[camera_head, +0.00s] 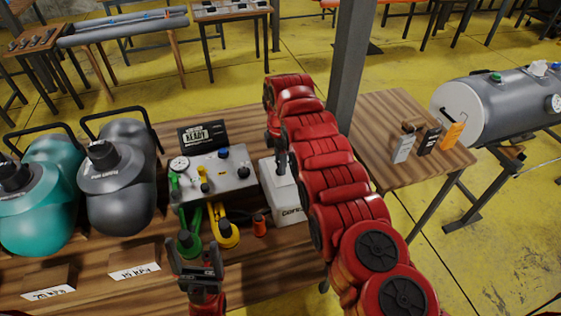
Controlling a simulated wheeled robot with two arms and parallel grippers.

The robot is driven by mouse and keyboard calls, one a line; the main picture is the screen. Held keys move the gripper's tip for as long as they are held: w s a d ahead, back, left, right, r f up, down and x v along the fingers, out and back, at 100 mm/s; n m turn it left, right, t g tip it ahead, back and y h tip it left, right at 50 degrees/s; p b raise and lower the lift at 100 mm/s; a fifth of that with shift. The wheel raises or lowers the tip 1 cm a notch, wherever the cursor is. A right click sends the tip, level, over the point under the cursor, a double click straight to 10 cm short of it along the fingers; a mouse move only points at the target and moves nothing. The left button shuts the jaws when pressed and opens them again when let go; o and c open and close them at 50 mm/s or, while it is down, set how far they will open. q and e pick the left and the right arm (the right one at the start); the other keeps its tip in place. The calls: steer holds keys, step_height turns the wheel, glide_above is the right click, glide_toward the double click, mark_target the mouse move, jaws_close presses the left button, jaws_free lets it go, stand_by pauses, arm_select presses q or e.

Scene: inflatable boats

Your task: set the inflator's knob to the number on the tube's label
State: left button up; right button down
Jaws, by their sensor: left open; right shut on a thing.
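A white box (287,205) with partly hidden dark lettering, which looks like the inflator, stands on the wooden bench. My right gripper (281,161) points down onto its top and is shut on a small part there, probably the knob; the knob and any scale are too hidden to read. A teal tube (40,205) and a grey tube (122,195) lie at the left. The label in front of the teal one (50,293) seems to read 20 kPa, and the one in front of the grey one (135,271) 15 kPa. My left gripper (201,275) is open and empty above the bench's front.
A grey valve panel (213,174) with a gauge, coloured knobs and green and yellow hoses stands left of the white box. A black "READY" sign (202,135) is behind it. A small orange-red object (260,225) is near the box. A side table (385,115) stands at right.

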steer(key=shift+m, duration=0.3)
steer(key=shift+f+m+b, duration=0.15)
steer(key=shift+m+b, duration=0.75)
steer(key=shift+m, duration=0.1)
steer(key=m+b, duration=0.3)
steer(key=m, duration=0.1)
steer(key=shift+d+m, duration=0.1)
steer(key=shift+m, duration=0.2)
steer(key=m+b, duration=0.2)
steer(key=shift+m, duration=0.3)
steer(key=m+b, duration=0.1)
steer(key=m, duration=0.1)
steer(key=shift+m, duration=0.4)
steer(key=m+b, duration=0.1)
steer(key=m, duration=0.5)
steer(key=shift+s, duration=0.1)
steer(key=m+b, duration=0.1)
steer(key=m, duration=0.4)
steer(key=shift+d, duration=0.1)
steer(key=shift+m, duration=0.3)
